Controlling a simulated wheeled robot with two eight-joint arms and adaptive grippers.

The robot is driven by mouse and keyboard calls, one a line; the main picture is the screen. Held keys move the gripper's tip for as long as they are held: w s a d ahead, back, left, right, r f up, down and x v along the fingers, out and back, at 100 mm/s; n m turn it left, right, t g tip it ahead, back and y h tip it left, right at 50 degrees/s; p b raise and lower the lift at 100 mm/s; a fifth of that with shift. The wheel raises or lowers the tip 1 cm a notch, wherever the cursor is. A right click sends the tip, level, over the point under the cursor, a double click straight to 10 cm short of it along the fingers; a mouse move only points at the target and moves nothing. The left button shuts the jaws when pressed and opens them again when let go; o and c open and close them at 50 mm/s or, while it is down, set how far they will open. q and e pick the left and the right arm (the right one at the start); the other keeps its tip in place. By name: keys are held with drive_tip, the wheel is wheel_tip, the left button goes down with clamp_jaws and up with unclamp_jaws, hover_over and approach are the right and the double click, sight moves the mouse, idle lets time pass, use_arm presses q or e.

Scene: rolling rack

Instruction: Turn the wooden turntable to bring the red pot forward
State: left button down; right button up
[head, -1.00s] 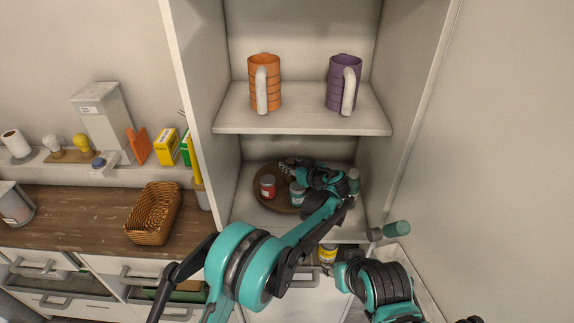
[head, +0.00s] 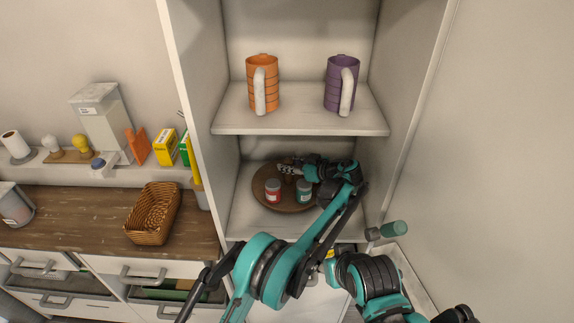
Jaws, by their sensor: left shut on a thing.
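The wooden turntable (head: 262,198) is a round brown disc on the shelf below the mugs. The red pot (head: 273,190) stands on its front left part, upright with a grey lid. A green pot (head: 304,192) stands just right of it. My left gripper (head: 287,168) reaches over the turntable from the right, behind the two pots. It is shut on the turntable near its back; the exact grip is small and partly hidden. My forearm covers the right edge of the turntable. My right gripper cannot be made out.
An orange mug (head: 261,99) and a purple mug (head: 337,96) stand on the upper shelf (head: 298,121), above my left gripper. The cabinet's side walls are close on both sides. A wicker basket (head: 153,213) sits on the counter at left.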

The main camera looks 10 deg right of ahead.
use_arm(q)
drive_tip(key=shift+f, duration=0.1)
drive_tip(key=c, duration=1.2)
unclamp_jaws()
